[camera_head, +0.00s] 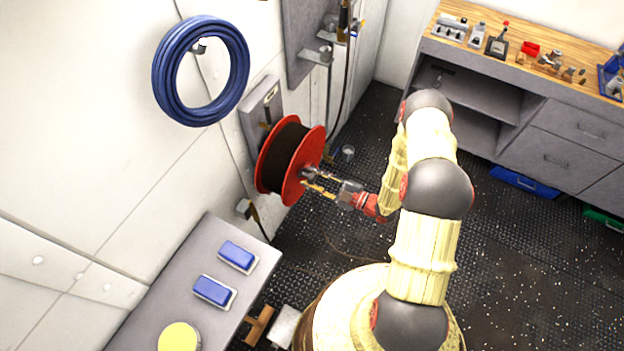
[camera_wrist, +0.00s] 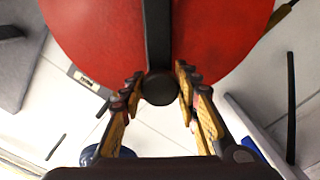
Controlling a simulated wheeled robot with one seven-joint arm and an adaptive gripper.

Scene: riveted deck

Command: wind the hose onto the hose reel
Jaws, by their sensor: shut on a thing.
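The hose reel, with red side discs (camera_head: 308,150), is mounted on a grey wall plate (camera_head: 262,98). Its drum carries a thick dark winding, which looks like the hose (camera_head: 281,160). My gripper (camera_head: 318,182) reaches in from the right at the reel's outer disc. In the wrist view, my gripper (camera_wrist: 160,90) has its fingers on both sides of a dark round crank knob (camera_wrist: 159,90) and is shut on it. A black crank arm (camera_wrist: 158,35) runs up from the knob across the red disc (camera_wrist: 100,35). A loose hose end is not clearly visible.
A coiled blue hose (camera_head: 168,70) hangs on the wall at upper left. A workbench (camera_head: 490,50) with small parts is at upper right. A small cup (camera_head: 348,152) sits near the wall; the right floor is mostly clear.

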